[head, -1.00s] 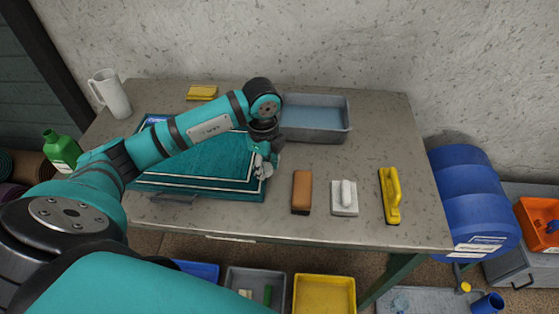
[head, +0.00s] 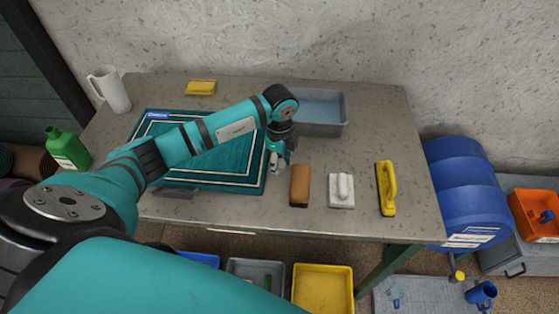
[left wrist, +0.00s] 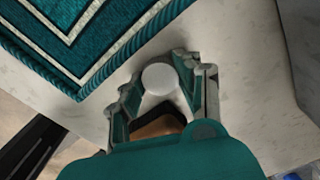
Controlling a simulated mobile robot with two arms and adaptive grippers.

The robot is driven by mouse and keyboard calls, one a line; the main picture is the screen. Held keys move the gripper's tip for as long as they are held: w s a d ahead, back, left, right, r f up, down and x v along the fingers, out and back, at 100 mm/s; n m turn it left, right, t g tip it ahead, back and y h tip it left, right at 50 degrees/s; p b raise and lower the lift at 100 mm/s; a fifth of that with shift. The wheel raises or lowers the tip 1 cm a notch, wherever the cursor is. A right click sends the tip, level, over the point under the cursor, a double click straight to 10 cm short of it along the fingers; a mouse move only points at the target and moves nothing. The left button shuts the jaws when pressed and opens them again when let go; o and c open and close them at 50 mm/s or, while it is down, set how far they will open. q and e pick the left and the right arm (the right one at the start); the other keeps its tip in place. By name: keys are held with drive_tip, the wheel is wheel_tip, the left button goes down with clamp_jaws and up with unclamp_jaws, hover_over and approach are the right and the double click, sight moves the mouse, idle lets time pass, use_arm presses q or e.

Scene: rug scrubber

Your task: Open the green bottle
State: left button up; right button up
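The green bottle (head: 68,148) stands upright at the far left, beside the table's left edge. Its lower part is hidden, and its narrow top shows green with no separate cap that I can make out. My left gripper (head: 277,162) is far from the bottle, over the table between the rug's right edge and the brown brush. In the left wrist view a small white round piece (left wrist: 160,78), which looks like a cap, sits between the fingers of the left gripper (left wrist: 158,80), which appear closed around it. My right gripper is not in view.
A teal rug (head: 215,170) lies on the table (head: 330,225). A brown brush (head: 300,186), a white brush (head: 341,190) and a yellow brush (head: 386,188) stand to its right. A grey tray (head: 318,112), a yellow sponge (head: 201,88) and a white jug (head: 110,90) are at the back.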

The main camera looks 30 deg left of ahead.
use_arm(q)
drive_tip(key=o, duration=0.5)
drive_tip(key=shift+c, duration=0.2)
drive_tip(key=shift+r, duration=0.5)
wheel_tip(320, 180, up, 11)
drive_tip(key=b, duration=0.2)
drive_tip(key=shift+r, duration=0.15)
